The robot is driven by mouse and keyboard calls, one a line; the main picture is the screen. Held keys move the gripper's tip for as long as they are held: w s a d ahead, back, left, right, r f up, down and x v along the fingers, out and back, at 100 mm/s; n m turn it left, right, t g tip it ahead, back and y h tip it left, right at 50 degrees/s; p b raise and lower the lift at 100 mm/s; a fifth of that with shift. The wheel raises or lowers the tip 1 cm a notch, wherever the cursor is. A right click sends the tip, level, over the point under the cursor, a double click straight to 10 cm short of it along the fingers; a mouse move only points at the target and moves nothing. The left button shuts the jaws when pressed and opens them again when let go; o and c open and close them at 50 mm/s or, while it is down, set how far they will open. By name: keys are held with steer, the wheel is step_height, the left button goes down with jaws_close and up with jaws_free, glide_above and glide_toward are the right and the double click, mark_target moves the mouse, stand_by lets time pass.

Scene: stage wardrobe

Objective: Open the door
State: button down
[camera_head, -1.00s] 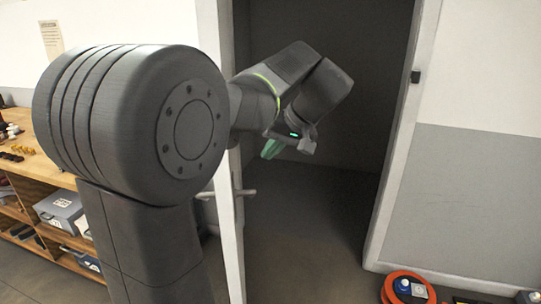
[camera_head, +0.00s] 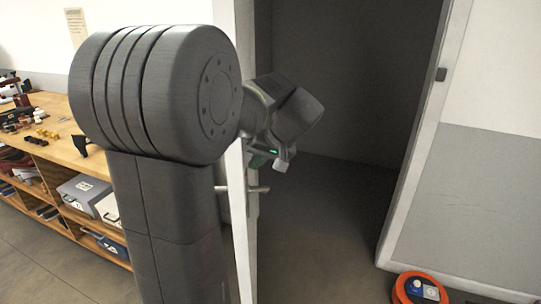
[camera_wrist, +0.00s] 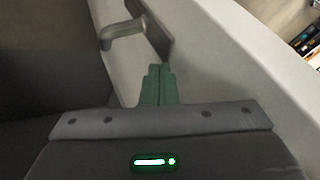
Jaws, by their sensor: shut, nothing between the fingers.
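The white door (camera_head: 240,240) stands open and shows nearly edge-on, left of the dark doorway (camera_head: 340,100). Its lever handle (camera_head: 256,189) sticks out on the doorway side, and a lever also shows on the left side. My gripper (camera_head: 258,161) is on the doorway side of the door, just above the lever, partly hidden by my arm. In the wrist view my green fingers (camera_wrist: 158,84) are shut and empty, close to the door face. The handle (camera_wrist: 125,38) is ahead of them, up and left. I cannot tell whether the fingers touch the door.
The doorway's right post (camera_head: 425,130) is clear of my arm. An orange cable reel (camera_head: 418,289) lies on the floor by the right wall. A wooden shelf bench (camera_head: 60,150) with tools and boxes stands at left. The floor inside the doorway looks empty.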

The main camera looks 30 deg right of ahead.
steer(key=shift+w+a, duration=0.25)
steer(key=shift+a, duration=0.15)
